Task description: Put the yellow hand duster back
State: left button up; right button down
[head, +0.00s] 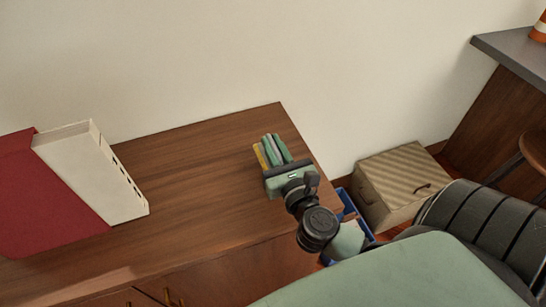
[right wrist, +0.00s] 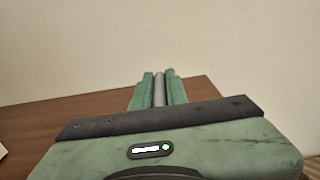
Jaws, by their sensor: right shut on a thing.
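My right gripper (head: 273,147) is over the right end of the wooden cabinet top, its green fingers pointing toward the wall. It is shut on a slim grey part, which shows between the fingers in the right wrist view (right wrist: 159,90) and looks like the handle of the yellow hand duster. A narrow yellow strip of the duster (head: 260,156) shows just left of the fingers in the head view. The rest of the duster is hidden by the gripper. I cannot tell whether it touches the cabinet top. My left gripper is not in view.
The wooden cabinet top (head: 195,185) is clear between the gripper and a white box-like file (head: 85,165) beside a red one (head: 40,195) at left. A blue bin (head: 349,208) and a striped box (head: 400,180) stand below the cabinet's right end.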

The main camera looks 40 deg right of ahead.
notch_tip(320, 180, down, 4)
jog(key=shift+f+b, duration=0.1)
jog(key=shift+b, duration=0.4)
jog(key=shift+f, duration=0.1)
jog(key=c, duration=1.4)
grip_release()
